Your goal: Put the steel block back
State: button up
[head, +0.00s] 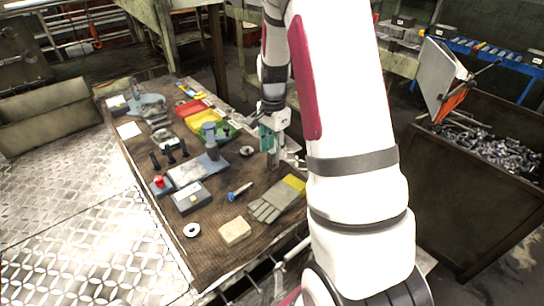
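My gripper (271,150) points down over the right edge of the brown work mat (215,215), its teal fingers small in the head view. A greyish shape shows at the fingertips, but I cannot tell whether it is held or stands behind them. I cannot clearly pick out the steel block. A grey upright piece on a flat base (211,142) stands left of my gripper. A pale beige block (235,231) lies at the near end of the mat, apart from the gripper.
A glove (275,202), a blue-handled tool (240,191), a white ring (191,230) and a grey box (191,197) lie on the mat. Red and yellow trays (205,119) stand farther back. A bin of bolts (480,145) is at the right.

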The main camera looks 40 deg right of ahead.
aim_at(273, 151)
notch_tip(273, 151, up, 8)
jog(key=shift+f+b, duration=0.1)
jog(key=shift+b, duration=0.4)
jog(key=s+a+r+n+t, duration=0.2)
jog(key=a+r+n, duration=0.2)
jog(key=a+r, duration=0.35)
jog(key=s+a+r+n+t, duration=0.1)
jog(key=s+a+r+n, duration=0.3)
jog(key=s+a+n, duration=0.3)
jog(key=s+a+r+n+t, duration=0.2)
jog(key=s+a+r+n, duration=0.1)
jog(key=s+a+n, duration=0.4)
jog(key=shift+s+a+r+t, duration=0.3)
jog(key=shift+s+r, duration=0.1)
jog(key=shift+s, duration=0.85)
